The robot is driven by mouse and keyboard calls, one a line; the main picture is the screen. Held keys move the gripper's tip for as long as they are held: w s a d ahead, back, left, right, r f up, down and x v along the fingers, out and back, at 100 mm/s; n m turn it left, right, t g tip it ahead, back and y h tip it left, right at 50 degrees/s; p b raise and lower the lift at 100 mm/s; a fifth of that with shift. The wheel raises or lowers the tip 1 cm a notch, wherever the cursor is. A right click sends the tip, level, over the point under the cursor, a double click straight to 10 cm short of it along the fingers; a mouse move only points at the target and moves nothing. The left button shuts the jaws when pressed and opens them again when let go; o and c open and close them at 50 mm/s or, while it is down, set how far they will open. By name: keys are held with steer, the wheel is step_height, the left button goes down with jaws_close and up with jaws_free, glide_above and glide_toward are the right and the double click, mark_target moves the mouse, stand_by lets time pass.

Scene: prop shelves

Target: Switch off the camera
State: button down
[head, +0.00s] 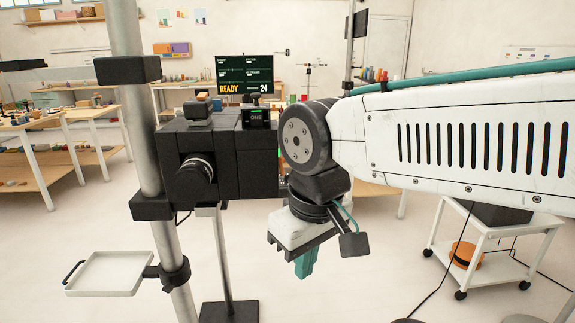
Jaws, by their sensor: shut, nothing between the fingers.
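The camera (215,158) is a black boxy body mounted beside a grey metal pole, with a round lens (194,176) facing forward and left. A small black unit (257,140) with white lettering and a green light along its top edge sits at the camera's right end, with a knob-like part above it. My gripper (305,266) hangs below my white arm to the right of the camera and lower than it. Its teal fingers point down and are shut, with nothing held. My arm's dark joint stands close to the camera's right end, and a gap between them is hard to judge.
A grey pole (122,30) stands at left, carrying a white tray (108,273) low down. A screen (244,74) reading READY and 24 stands behind. Tables with small props stand at left and back. A white wheeled cart (490,250) and cables are at right.

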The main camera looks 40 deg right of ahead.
steer(key=w+d+r+m+y, duration=0.1)
steer(key=w+d+r+m, duration=0.25)
steer(key=m, duration=0.25)
steer(key=m+t+y, duration=0.3)
steer(key=m+y, duration=0.2)
steer(key=m, duration=1.4)
glide_toward(281, 165)
steer(key=s+d, duration=0.2)
steer(key=d, duration=0.5)
steer(key=shift+s+d+r, duration=0.1)
steer(key=shift+s+r, duration=0.05)
steer(key=shift+s, duration=0.05)
steer(key=w+a+r+x, duration=0.1)
steer(key=a+x, duration=0.1)
steer(key=x, duration=1.1)
steer(key=shift+r, duration=0.35)
steer(key=shift+d, duration=0.1)
